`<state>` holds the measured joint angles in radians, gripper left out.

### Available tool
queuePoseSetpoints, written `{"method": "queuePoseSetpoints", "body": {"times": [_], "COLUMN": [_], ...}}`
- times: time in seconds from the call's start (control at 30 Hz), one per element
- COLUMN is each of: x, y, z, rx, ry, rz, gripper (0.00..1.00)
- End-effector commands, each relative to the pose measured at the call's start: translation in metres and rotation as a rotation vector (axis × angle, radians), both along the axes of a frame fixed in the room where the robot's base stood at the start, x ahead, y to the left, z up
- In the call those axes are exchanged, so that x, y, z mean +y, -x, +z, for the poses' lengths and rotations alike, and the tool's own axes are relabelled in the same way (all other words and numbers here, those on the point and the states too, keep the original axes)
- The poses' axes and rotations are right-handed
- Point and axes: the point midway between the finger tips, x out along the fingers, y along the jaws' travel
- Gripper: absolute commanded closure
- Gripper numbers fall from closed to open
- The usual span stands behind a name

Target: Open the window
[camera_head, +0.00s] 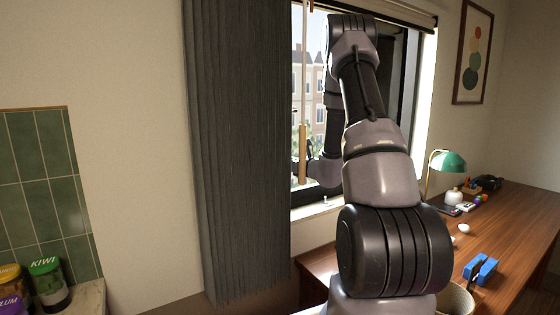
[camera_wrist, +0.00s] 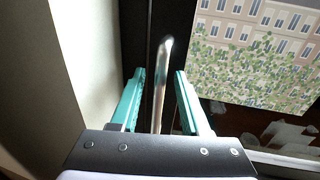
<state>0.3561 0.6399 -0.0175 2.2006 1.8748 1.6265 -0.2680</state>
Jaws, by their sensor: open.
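The window (camera_head: 310,95) has a dark frame, and pale buildings and greenery show through its glass. It also shows in the wrist view, with the pane (camera_wrist: 255,50) at the right and a dark vertical frame strip left of it. A shiny metal handle (camera_wrist: 161,85) stands upright along that strip. My gripper (camera_wrist: 160,74) has teal fingers, open, one on each side of the handle. Gaps show between the handle and both fingers. In the head view my arm covers much of the window and hides the handle. I cannot tell whether the window is ajar.
A dark grey curtain (camera_head: 238,150) hangs left of the window. A thin tan rod (camera_head: 302,150) hangs in front of the glass. A wooden desk (camera_head: 515,225) at the right holds a green lamp (camera_head: 447,162) and a blue object (camera_head: 481,268). A pale wall (camera_wrist: 85,60) lies close left of my gripper.

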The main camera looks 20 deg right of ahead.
Motion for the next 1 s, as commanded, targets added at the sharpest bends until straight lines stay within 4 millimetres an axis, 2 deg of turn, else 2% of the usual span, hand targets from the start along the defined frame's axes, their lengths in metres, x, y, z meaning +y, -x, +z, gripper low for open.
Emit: {"method": "queuePoseSetpoints", "body": {"times": [0.03,0.07,0.1,0.17,1.0], "x": [0.0,0.0001,-0.0001,0.0,-0.0003], "y": [0.0001,0.0001,0.0002,0.0002,0.0006], "z": [0.0,-0.0001,-0.0001,-0.0001,-0.0003], "rx": [0.0,0.0,0.0,0.0,0.0], "ry": [0.0,0.0,0.0,0.0,0.0], "rz": [0.0,0.0,0.0,0.0,0.0], "gripper": [0.54,0.62,0.77,1.0,1.0]}}
